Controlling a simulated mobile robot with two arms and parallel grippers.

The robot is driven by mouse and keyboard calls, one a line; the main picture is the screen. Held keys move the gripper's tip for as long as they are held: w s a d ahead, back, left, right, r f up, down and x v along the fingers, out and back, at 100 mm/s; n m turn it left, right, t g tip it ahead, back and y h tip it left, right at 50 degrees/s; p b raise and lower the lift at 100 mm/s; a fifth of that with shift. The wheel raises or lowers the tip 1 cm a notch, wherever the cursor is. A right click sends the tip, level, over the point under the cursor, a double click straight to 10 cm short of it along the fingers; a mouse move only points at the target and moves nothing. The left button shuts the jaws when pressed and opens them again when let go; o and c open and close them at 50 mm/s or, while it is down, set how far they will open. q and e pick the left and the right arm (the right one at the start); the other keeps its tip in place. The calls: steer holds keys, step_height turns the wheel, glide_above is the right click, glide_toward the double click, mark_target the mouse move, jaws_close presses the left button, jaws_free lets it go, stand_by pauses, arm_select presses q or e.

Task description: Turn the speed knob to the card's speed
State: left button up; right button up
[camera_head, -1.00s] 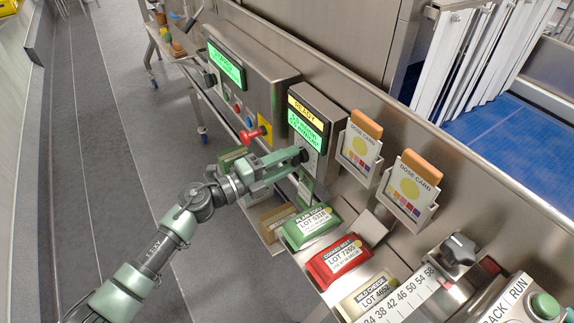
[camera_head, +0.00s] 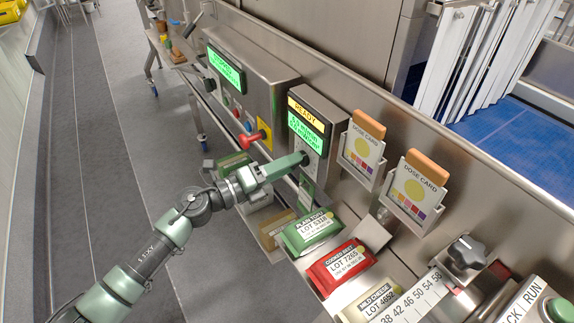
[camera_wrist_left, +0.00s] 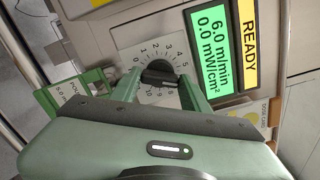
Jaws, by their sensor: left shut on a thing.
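My left gripper (camera_head: 302,158) is shut on the black speed knob (camera_wrist_left: 160,78), one finger on each side of it in the left wrist view. In the head view the knob is mostly hidden by the fingers. My right gripper is not in view.
A yellow READY panel (camera_head: 304,111) tops the control box. A red handle (camera_head: 250,138) stands out left of the gripper. Two dose cards (camera_head: 364,146) hang to the right. Green, red and pale packs (camera_head: 341,266) lie below; another black knob (camera_head: 466,252) is lower right.

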arm_select(q)
steer(key=shift+f, duration=0.1)
steer(key=o, duration=1.4)
steer(key=shift+c, duration=0.2)
steer(key=shift+a, duration=0.1)
steer(key=b+v, duration=0.1)
steer(key=v, duration=0.6)
steer(key=shift+s+a+b, duration=0.25)
steer(key=shift+a+b, duration=0.05)
